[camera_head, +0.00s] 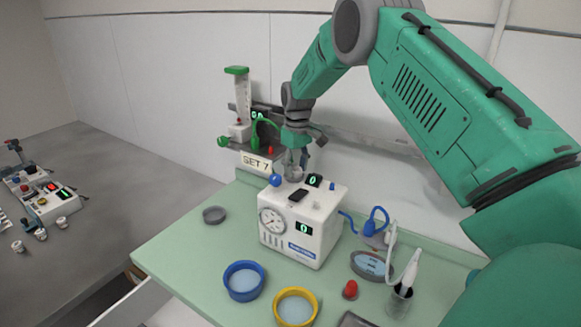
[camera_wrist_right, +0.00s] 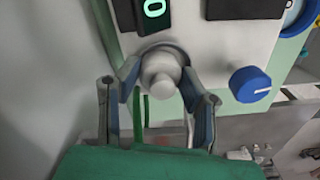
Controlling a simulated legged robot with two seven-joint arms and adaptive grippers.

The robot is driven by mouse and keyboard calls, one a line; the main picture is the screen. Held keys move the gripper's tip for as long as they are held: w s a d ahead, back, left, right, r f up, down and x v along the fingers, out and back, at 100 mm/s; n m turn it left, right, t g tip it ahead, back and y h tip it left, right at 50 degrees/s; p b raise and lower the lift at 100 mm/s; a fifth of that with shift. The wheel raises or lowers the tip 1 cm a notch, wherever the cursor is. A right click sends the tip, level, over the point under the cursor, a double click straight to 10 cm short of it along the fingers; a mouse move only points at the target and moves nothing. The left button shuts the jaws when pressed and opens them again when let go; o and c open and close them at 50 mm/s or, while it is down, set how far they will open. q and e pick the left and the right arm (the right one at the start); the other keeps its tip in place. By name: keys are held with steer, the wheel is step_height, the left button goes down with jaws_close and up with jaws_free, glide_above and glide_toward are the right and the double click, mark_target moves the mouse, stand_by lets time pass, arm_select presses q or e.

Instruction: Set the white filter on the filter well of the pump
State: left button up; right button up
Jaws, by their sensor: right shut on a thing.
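The pump (camera_head: 325,212) is a white box with a round gauge and green displays, standing on the green worktop. My right gripper (camera_head: 294,170) reaches down over its back left top corner. In the right wrist view my right gripper (camera_wrist_right: 164,95) is shut on the white filter (camera_wrist_right: 160,78), a pale round piece with a small nub. A grey round rim shows behind the filter at the pump's top; the fingers and the filter cover most of it. I cannot tell whether the filter touches the well. My left gripper is not in view.
A blue knob (camera_wrist_right: 250,84) sits beside the fingers on the pump's top. A blue-rimmed dish (camera_head: 244,281), a yellow-rimmed dish (camera_head: 296,307) and a grey disc (camera_head: 214,215) lie on the worktop. A device with a green-topped column (camera_head: 241,100) stands behind. The worktop's front left is clear.

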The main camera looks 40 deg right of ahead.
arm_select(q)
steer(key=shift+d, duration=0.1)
arm_select(e)
steer(key=shift+s+d+f, duration=0.2)
steer(key=shift+d+f, duration=0.05)
steer(key=shift+d, duration=0.45)
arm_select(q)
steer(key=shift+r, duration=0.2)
arm_select(e)
steer(key=shift+a, duration=0.1)
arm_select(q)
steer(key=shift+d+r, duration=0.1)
arm_select(e)
steer(key=shift+a+f, duration=0.1)
steer(key=shift+f, duration=0.05)
steer(key=o, duration=1.3)
steer(key=shift+f, duration=0.1)
steer(key=shift+d+f, duration=0.1)
steer(key=shift+d, duration=0.4)
steer(key=shift+a, duration=0.5)
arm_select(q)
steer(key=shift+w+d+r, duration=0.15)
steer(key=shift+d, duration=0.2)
arm_select(e)
steer(key=shift+w+a+r, duration=0.2)
steer(key=shift+a, duration=0.05)
